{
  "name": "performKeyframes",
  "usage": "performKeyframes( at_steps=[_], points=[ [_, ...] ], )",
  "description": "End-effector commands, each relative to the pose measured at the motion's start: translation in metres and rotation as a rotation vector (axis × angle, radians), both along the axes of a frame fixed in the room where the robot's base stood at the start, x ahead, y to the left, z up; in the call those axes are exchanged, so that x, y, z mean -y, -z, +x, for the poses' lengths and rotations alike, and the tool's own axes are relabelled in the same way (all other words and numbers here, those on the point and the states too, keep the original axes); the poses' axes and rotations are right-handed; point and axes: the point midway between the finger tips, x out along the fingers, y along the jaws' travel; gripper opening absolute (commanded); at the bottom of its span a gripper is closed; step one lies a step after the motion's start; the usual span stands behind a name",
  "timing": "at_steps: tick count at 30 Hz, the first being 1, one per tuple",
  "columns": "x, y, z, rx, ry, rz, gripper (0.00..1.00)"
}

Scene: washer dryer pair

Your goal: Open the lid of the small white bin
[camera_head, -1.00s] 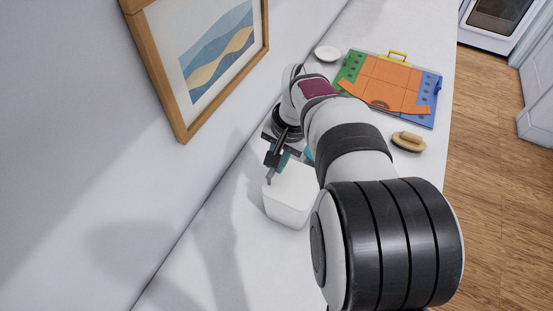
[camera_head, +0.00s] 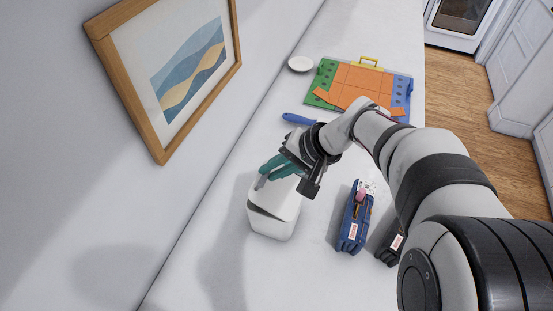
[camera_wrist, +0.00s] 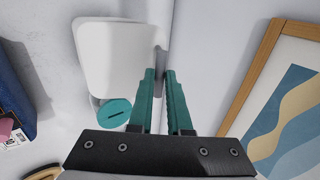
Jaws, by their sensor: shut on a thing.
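The small white bin (camera_head: 271,228) stands on the counter to the left of my arm in the head view. Its lid (camera_head: 275,198) is tilted up a little, with a dark gap between the lid and the bin's near side. My gripper (camera_head: 266,171), with teal fingers, is at the lid's far left edge. In the wrist view the lid (camera_wrist: 115,58) fills the upper left, and my gripper (camera_wrist: 161,72) is shut on a grey piece at the lid's edge. The fingers partly hide that piece, and the bin's inside is not visible.
A framed picture (camera_head: 187,65) hangs on the left wall. A denim case (camera_head: 354,222) and a dark case (camera_head: 388,247) lie right of the bin. A blue-handled item (camera_head: 297,118), white dish (camera_head: 301,64) and colourful board (camera_head: 348,82) lie farther back. A teal disc (camera_wrist: 115,112) is beside the lid.

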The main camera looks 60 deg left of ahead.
Motion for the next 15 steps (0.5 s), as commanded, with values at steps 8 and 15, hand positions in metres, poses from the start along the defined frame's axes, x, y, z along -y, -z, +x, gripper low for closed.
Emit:
performKeyframes(
  at_steps=[8, 15],
  points=[
    [0.021, -0.012, 0.020, -0.186, 0.008, 0.182, 0.00],
    [0.039, -0.016, 0.039, -0.347, 0.007, 0.346, 0.00]
  ],
)
